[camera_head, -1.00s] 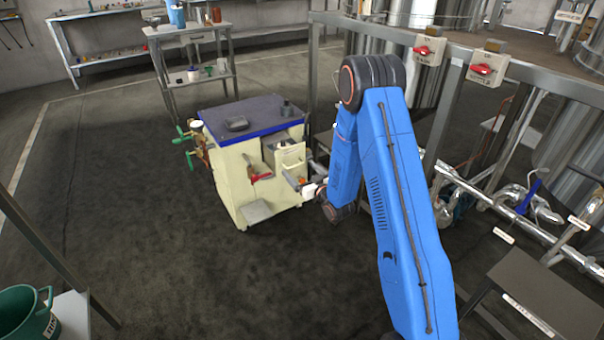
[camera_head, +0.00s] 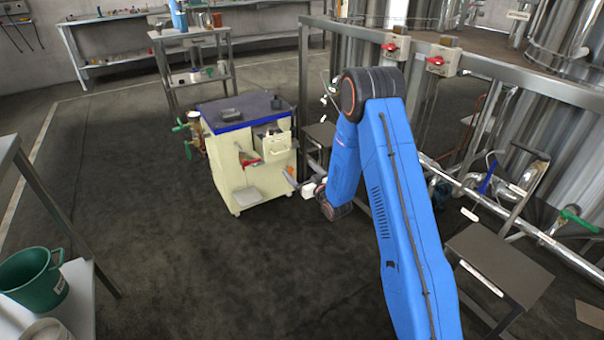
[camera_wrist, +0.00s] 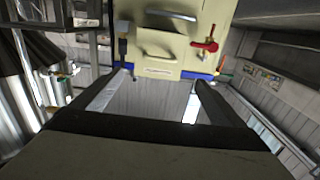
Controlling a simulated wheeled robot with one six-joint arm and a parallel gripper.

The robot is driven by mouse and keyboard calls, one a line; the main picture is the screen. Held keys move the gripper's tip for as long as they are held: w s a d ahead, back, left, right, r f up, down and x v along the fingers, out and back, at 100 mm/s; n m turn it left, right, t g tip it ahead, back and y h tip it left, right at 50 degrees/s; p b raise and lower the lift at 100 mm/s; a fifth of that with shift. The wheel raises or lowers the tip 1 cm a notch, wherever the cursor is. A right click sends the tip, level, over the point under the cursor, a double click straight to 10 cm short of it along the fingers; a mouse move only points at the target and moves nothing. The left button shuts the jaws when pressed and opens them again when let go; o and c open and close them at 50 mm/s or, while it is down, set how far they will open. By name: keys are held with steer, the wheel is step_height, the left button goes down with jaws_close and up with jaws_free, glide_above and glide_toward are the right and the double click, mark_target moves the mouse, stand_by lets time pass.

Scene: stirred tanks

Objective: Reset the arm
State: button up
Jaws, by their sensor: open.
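My blue arm is folded in the right half of the head view, its upper link rising to a dark elbow joint and its forearm hanging down. My gripper (camera_head: 301,187) is at the forearm's lower end, beside the right side of the cream cart (camera_head: 232,203); it is small there. In the wrist view my gripper (camera_wrist: 160,82) has its two dark fingers spread apart with nothing between them. The cart's cream front (camera_wrist: 175,45) with a red-handled tool (camera_wrist: 207,45) shows beyond the fingertips. I cannot tell the exact gap to the cart.
Steel tanks (camera_head: 570,130) and a metal frame with red switches (camera_head: 437,61) stand on the right. A grey step (camera_head: 497,262) is at lower right. A green bucket (camera_head: 36,280) stands on a shelf at lower left. The floor at centre left is clear.

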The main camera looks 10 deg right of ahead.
steer(key=shift+s, duration=0.2)
steer(key=shift+d, duration=0.1)
steer(key=s+d+r+g+h, duration=0.1)
steer(key=s+d+r+h, duration=0.1)
steer(key=r, duration=0.4)
steer(key=s+d+r+g+h, duration=0.1)
steer(key=s+r, duration=0.1)
steer(key=r, duration=0.5)
steer(key=s+d+r+m+g+h, duration=0.2)
steer(key=s+d+r+g, duration=0.15)
steer(key=s+r, duration=0.75)
steer(key=s+r+m+g, duration=0.1)
steer(key=s+g, duration=0.5)
steer(key=s, duration=3.8)
steer(key=shift+s+d+r+m+g+h, duration=0.35)
steer(key=shift+d+m+h, duration=0.05)
steer(key=shift+d, duration=0.05)
